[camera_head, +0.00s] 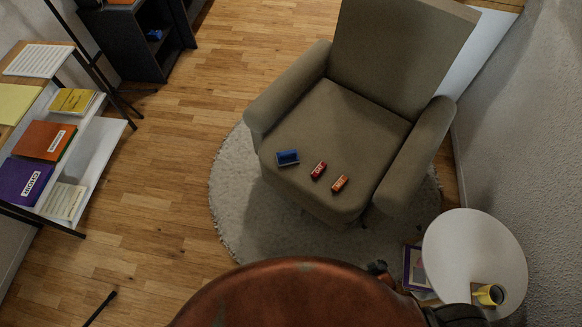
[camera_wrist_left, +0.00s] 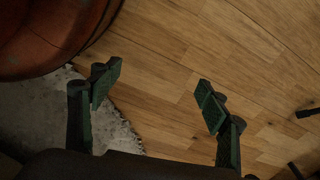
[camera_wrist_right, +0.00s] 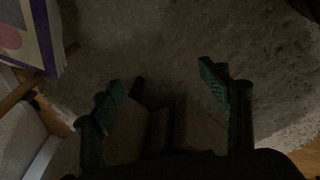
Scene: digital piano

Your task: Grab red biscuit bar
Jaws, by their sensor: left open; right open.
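Three small items lie in a row on the seat of the grey-brown armchair (camera_head: 335,112) in the head view. The red biscuit bar (camera_head: 318,170) is in the middle. An orange bar (camera_head: 340,183) lies to its right and a blue item (camera_head: 287,158) to its left. My left gripper (camera_wrist_left: 158,88) is open and empty above the wood floor in the left wrist view. My right gripper (camera_wrist_right: 165,85) is open and empty above the pale rug in the right wrist view. Neither gripper is seen near the bars, and neither shows clearly in the head view.
A shelf with books (camera_head: 45,140) is at left. The chair stands on a round rug (camera_head: 228,205). A brown-red rounded surface (camera_head: 300,295) fills the near foreground. Wood floor lies open at centre left.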

